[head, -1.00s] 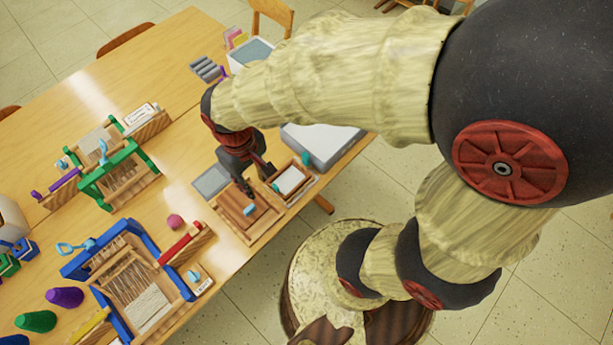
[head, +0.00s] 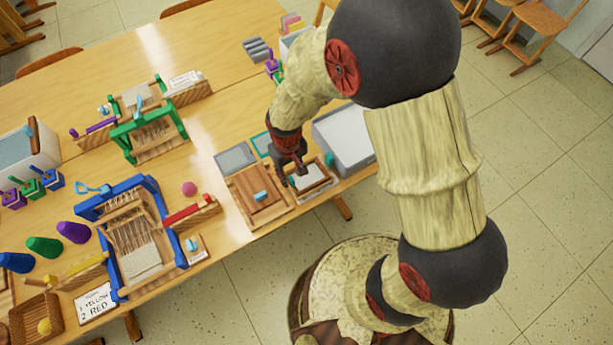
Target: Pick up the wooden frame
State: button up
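A small wooden frame (head: 330,186) with a white sheet inside lies near the front edge of the table. It is just right of a flat wooden board (head: 256,201) with a light blue handle. My gripper (head: 292,177) is over the left side of the frame, pointing down. Its two dark fingers look apart, so it appears open. The fingers and wrist hide part of the frame's left and far sides. I cannot tell whether a finger touches the frame.
A grey-white tray (head: 346,138) stands just behind and right. A grey plate (head: 235,158) lies behind the board. The table's front edge is close.

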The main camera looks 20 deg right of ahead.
aim_at(291, 178)
notch_tip(291, 178, down, 4)
jog(key=shift+f+b, duration=0.15)
jog(key=shift+b, duration=0.5)
jog(key=shift+d, duration=0.1)
jog(key=shift+c, duration=1.2)
grip_shut()
